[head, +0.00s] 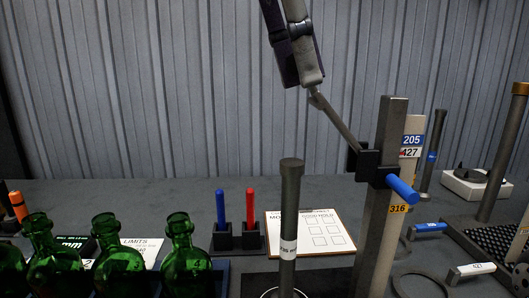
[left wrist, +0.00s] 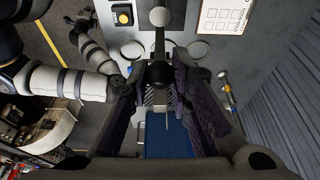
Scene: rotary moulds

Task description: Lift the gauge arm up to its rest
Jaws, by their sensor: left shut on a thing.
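The gauge arm (head: 338,122) is a thin grey rod that slopes up and left from a black pivot block (head: 369,163) on a tall grey post (head: 394,125). My left gripper (head: 312,92) comes down from the top and is shut on the upper end of the gauge arm. In the left wrist view its dark, purple-padded fingers (left wrist: 156,75) close around the arm's end, which the fingers partly hide. A blue handle (head: 402,189) sticks out from the post beside the block. I cannot make out a separate rest.
A dark upright mandrel (head: 290,205) with a white label stands left of the post. Green bottles (head: 182,255), blue and red markers (head: 250,208) and a clipboard (head: 312,232) are on the table. Blue-handled gauges (head: 430,227) lie at the right. Air above the bottles is clear.

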